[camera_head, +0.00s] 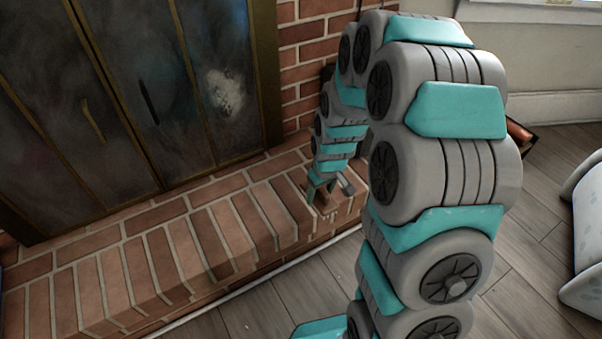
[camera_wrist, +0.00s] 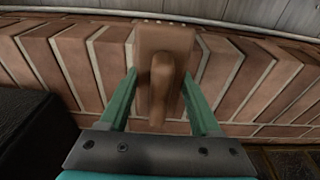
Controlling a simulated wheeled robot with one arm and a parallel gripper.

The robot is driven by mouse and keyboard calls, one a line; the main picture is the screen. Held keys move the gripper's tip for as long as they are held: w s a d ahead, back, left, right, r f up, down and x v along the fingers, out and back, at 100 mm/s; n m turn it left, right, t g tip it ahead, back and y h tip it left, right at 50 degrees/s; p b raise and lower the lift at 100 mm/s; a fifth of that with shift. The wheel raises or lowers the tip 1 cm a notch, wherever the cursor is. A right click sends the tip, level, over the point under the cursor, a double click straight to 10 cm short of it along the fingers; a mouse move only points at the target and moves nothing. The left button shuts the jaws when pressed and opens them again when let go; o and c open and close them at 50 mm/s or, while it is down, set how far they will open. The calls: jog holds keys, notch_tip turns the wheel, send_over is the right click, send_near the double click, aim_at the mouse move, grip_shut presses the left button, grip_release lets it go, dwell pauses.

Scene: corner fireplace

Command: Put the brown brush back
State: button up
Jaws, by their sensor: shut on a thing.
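The brown brush (camera_wrist: 163,85) is between the two teal fingers of my gripper (camera_wrist: 160,100) in the wrist view. It has a flat block and a rounded handle that points back toward the gripper. My gripper is shut on it. In the head view, my gripper (camera_head: 322,190) is low over the right part of the brick hearth (camera_head: 215,215), with the brush (camera_head: 322,203) small beneath it. I cannot tell whether the brush touches the bricks.
A dark box-like thing (camera_wrist: 30,135) stands close at the left in the wrist view. The dark fireplace doors (camera_head: 130,90) rise behind the hearth. Wooden floor (camera_head: 250,305) lies in front. A pale rounded piece (camera_head: 585,235) is at the right. The hearth's left stretch is clear.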

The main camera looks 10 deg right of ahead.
jog(key=w, duration=0.4)
jog(key=w+a, duration=0.1)
jog(key=w, duration=0.3)
jog(key=w+a+f, duration=0.1)
jog(key=w, duration=0.4)
jog(key=shift+a+f, duration=0.1)
jog(key=shift+a, duration=0.05)
jog(key=shift+w+f, duration=0.15)
jog(key=shift+w, duration=0.1)
jog(key=shift+s+f, duration=0.1)
jog(key=shift+f, duration=1.55)
jog(key=shift+f, duration=0.15)
jog(key=o, duration=1.3)
notch_tip(320, 180, up, 12)
jog(key=s, duration=0.2)
jog(key=s+r+m+g, duration=0.1)
jog(key=s+r, duration=0.5)
jog(key=s, duration=0.6)
jog(key=s+r+m+g, duration=0.1)
jog(key=s+r, duration=0.5)
jog(key=s, duration=0.6)
jog(key=s+m+g, duration=0.1)
jog(key=s, duration=1.6)
jog(key=shift+s+r+m+g+h, duration=0.25)
jog(key=shift+s+m+g+h, duration=0.05)
